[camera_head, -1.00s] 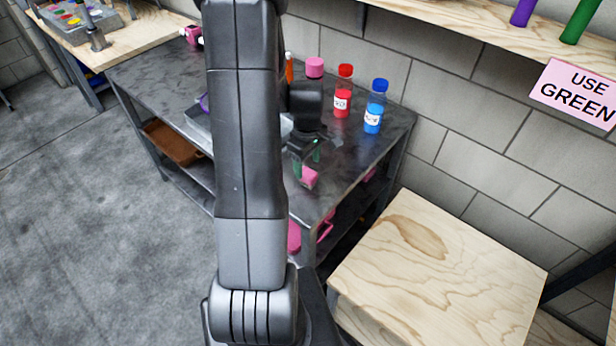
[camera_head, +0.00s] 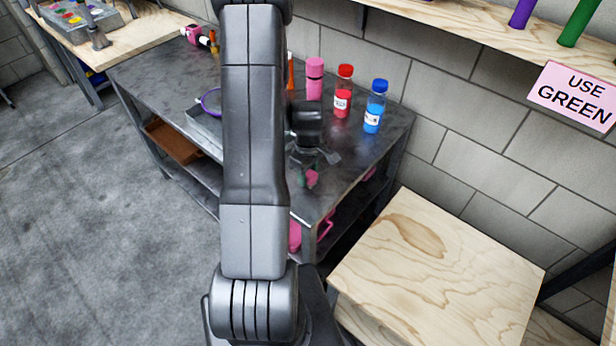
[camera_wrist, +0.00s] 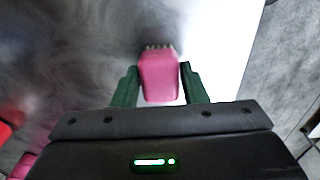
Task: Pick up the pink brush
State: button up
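The pink brush (camera_wrist: 160,78) is in the middle of the wrist view, its pale bristles pointing away from my gripper. In the head view the brush (camera_head: 312,178) is partly hidden below my gripper, over the near right end of the dark metal table (camera_head: 330,190). My gripper (camera_wrist: 160,68) has one green finger on each side of the brush, with the fingertips close to its sides. I cannot tell whether the fingers press on it, or whether the brush rests on the table. My arm hides part of the tabletop.
A pink bottle (camera_head: 314,80), a red bottle (camera_head: 343,92) and a blue bottle (camera_head: 375,107) stand along the table's back edge. A wooden-topped surface (camera_head: 440,260) is at right. A shelf (camera_head: 450,18) runs above. Open floor (camera_head: 90,220) lies at left.

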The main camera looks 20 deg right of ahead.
jog(key=c, duration=0.5)
notch_tip(320, 180, up, 10)
jog(key=shift+b, duration=0.65)
jog(key=shift+o, duration=0.8)
jog(key=shift+c, duration=0.2)
